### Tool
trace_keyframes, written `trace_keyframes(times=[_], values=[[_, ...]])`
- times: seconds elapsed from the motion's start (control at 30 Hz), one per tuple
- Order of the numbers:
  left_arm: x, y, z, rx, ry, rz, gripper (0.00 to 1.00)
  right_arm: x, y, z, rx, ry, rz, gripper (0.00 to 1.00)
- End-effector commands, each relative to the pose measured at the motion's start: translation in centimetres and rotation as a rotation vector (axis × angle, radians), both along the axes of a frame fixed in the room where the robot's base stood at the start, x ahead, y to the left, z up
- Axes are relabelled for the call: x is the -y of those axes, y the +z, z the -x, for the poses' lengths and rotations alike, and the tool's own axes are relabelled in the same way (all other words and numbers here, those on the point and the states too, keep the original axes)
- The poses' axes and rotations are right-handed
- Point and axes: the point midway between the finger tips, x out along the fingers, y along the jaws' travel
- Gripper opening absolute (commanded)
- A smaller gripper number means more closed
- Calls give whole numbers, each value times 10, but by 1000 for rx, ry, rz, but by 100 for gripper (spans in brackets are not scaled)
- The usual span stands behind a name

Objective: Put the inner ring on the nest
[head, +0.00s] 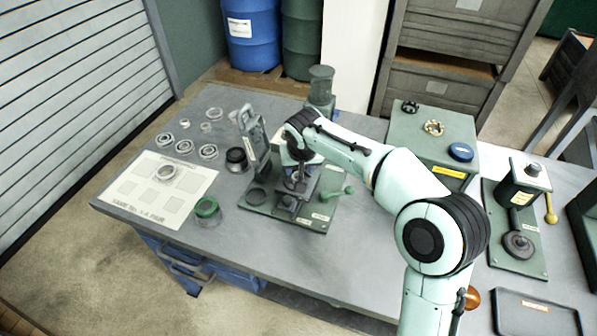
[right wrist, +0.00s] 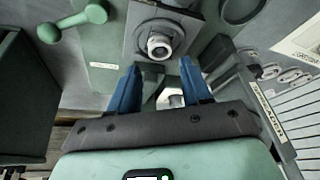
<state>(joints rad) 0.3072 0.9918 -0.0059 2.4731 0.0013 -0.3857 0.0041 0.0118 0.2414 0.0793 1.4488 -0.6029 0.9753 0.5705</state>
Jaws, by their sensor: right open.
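Just beyond the fingertips, a small pale metal ring (right wrist: 159,45) sits at the centre of a round seat on a square grey block (right wrist: 135,42). It looks like the inner ring on the nest, but I cannot tell for sure. A shiny part (right wrist: 170,98) shows lower down between the fingers. My left gripper is out of view.
A green-knobbed lever (head: 337,194) and an upright grey bracket (head: 254,140) flank the gripper. A green-topped jar (head: 207,208) stands in front.

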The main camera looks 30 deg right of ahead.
Motion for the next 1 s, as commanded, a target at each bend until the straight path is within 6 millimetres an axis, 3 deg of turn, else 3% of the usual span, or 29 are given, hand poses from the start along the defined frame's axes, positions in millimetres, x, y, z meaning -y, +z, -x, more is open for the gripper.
trace_keyframes(times=[0.1,0.33,1.0], values=[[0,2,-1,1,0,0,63,-4,25,9,3,1,1,48],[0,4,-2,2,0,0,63,-8,52,20,1,1,0,48],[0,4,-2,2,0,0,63,-8,56,22,-1,1,1,48]])
